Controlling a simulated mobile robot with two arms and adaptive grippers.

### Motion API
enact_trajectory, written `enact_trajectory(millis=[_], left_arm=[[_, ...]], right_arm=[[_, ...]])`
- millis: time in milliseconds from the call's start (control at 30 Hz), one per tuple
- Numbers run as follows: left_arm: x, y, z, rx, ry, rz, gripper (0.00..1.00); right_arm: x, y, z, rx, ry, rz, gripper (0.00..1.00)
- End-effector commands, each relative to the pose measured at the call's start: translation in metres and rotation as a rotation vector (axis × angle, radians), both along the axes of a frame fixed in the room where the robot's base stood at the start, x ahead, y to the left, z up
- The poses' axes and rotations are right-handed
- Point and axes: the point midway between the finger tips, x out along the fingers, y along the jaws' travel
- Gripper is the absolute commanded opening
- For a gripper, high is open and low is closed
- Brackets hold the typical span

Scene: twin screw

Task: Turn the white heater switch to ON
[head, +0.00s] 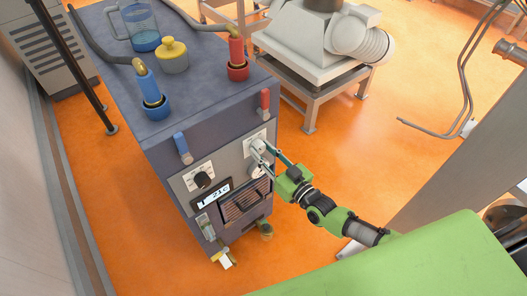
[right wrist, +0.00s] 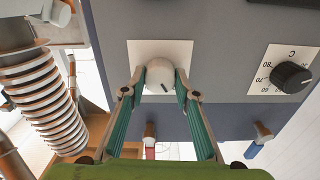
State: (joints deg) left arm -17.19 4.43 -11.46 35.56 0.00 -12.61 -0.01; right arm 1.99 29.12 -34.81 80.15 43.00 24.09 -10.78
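The white heater switch (head: 257,146) is a round knob on a white plate on the front panel of the blue-grey machine (head: 150,115). In the right wrist view the white switch (right wrist: 160,76) has a dark pointer mark towards its lower right. My right gripper (head: 262,153) reaches the panel from the right. In the right wrist view its two fingertips (right wrist: 160,80) lie on either side of the switch, very close to it. I cannot tell whether both press on it. No ON lettering is readable. My left gripper is not in view.
A black dial (head: 203,180) with a numbered scale and a display (head: 212,196) sit left of the switch. Blue (head: 183,149) and red (head: 264,104) valve handles stick out above. A jug (head: 139,26) and hoses are on top. Orange floor (head: 345,140) lies right.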

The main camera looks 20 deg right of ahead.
Motion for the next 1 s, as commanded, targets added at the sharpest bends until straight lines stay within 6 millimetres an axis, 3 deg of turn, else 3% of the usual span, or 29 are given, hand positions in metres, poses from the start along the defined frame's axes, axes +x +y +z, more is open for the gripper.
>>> enact_trajectory(millis=[467,1000], left_arm=[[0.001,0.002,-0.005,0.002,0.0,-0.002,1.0],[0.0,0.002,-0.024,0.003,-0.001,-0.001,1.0]], right_arm=[[0.0,0.0,-0.002,0.106,0.04,0.0,0.07],[0.0,0.0,-0.002,0.557,0.202,0.0,0.07]])
